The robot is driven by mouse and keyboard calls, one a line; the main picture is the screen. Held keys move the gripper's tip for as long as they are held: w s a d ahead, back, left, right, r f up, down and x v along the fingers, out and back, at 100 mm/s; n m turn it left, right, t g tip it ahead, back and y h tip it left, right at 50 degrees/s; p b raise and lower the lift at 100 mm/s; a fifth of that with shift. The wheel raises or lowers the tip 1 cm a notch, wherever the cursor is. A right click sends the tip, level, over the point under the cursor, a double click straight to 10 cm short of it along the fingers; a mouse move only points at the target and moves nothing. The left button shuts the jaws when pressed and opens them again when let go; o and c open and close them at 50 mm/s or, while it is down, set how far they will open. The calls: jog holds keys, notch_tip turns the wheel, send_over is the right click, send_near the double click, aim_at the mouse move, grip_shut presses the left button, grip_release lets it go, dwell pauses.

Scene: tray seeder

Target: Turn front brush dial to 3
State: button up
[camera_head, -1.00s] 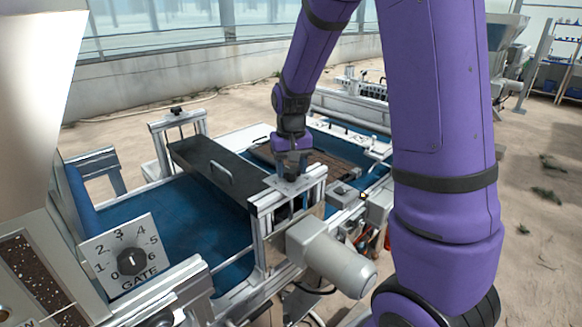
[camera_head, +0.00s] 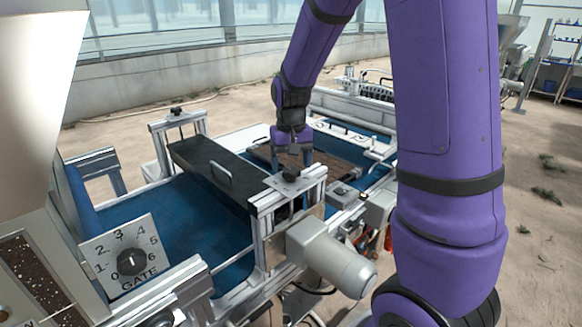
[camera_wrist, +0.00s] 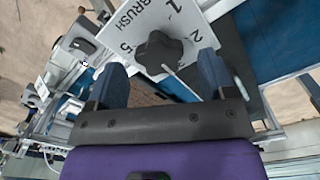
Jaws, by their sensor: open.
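The front brush dial is a black lobed knob (camera_wrist: 160,52) on a white plate (camera_wrist: 200,14) lettered BRUSH in the wrist view. In the head view the dial (camera_head: 289,175) sits atop the near post of the brush frame. My gripper (camera_wrist: 161,76) is open, its two fingers on either side of the knob's near side in the picture. In the head view it hangs just above and behind the dial, holding nothing.
A GATE dial (camera_head: 131,262) is on the machine at lower left. A black brush cover (camera_head: 215,170) with a handle spans the blue belt (camera_head: 165,215). Another knob (camera_head: 175,110) tops the far post. A grey motor (camera_head: 335,262) juts out below the near post.

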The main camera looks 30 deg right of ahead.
aim_at(291, 169)
notch_tip(291, 169, up, 9)
dwell(0.3)
dwell(0.5)
jog(key=s+a+r+n+t, duration=0.1)
jog(key=s+a+r, duration=0.1)
jog(key=s, duration=0.6)
jog(key=s+a+r+n+t, duration=0.1)
jog(key=s+a+r+t, duration=0.1)
jog(key=s, duration=0.6)
jog(key=s+a+r+n+t, duration=0.1)
jog(key=s+a+r+t, duration=0.1)
jog(key=s+r, duration=0.2)
jog(key=s, duration=0.3)
jog(key=shift+s+a+r+n, duration=0.15)
jog(key=shift+s+a+n, duration=0.25)
